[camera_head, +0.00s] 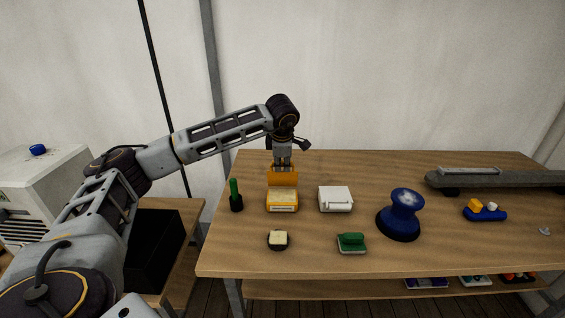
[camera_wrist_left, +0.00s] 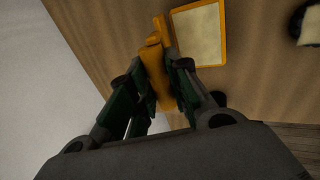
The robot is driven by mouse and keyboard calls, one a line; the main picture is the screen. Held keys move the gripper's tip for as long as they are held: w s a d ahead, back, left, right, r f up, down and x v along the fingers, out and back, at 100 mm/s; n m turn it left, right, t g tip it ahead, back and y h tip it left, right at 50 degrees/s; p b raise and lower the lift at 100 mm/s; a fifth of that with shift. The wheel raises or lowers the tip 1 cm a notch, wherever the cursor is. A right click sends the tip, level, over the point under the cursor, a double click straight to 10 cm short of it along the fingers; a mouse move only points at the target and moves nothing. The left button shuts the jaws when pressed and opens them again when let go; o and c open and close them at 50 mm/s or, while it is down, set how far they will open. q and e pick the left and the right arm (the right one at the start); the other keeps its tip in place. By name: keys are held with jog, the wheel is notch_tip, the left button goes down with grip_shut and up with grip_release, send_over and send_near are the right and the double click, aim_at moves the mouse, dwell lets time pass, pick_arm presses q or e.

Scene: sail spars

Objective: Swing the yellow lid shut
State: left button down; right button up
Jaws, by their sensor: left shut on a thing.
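The yellow lid (camera_head: 284,177) stands raised at the back edge of a small yellow box (camera_head: 283,207) with a pale inside. The box sits on the wooden table. My left gripper (camera_head: 282,163) comes down from above behind the box and is shut on the lid's upper edge. In the left wrist view the lid (camera_wrist_left: 154,62) shows edge-on between the fingers, and the box's pale top in its yellow rim (camera_wrist_left: 226,40) lies beyond it. The fingers hide part of the lid. My right gripper is not in view.
On the wooden table (camera_head: 310,262), a green peg in a black holder (camera_head: 236,197) stands left of the box and a white box (camera_head: 336,198) right of it. A blue spool-shaped object (camera_head: 401,215) stands farther right. A green-topped block (camera_head: 351,243) and a dark round pad (camera_head: 278,240) lie in front.

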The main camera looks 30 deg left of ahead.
pick_arm(q)
jog(key=shift+f, duration=0.1)
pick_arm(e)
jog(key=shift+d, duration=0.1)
pick_arm(q)
jog(key=shift+s+d+f, duration=0.15)
jog(key=shift+s, duration=0.2)
jog(key=shift+s+d+f+b, duration=0.15)
jog(key=shift+s+d+b, duration=0.15)
jog(key=shift+s, duration=0.15)
jog(key=shift+s+d+f+b, duration=0.15)
jog(key=shift+s+d+b, duration=0.15)
jog(key=shift+s, duration=0.15)
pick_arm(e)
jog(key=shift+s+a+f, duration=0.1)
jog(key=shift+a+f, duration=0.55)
pick_arm(q)
jog(key=shift+s+d+f+b, duration=0.3)
jog(key=shift+s+f+b, duration=0.15)
jog(key=shift+s, duration=0.1)
jog(key=shift+s+d+f+b, duration=0.3)
jog(key=shift+s+f+b, duration=0.1)
jog(key=shift+s, duration=0.1)
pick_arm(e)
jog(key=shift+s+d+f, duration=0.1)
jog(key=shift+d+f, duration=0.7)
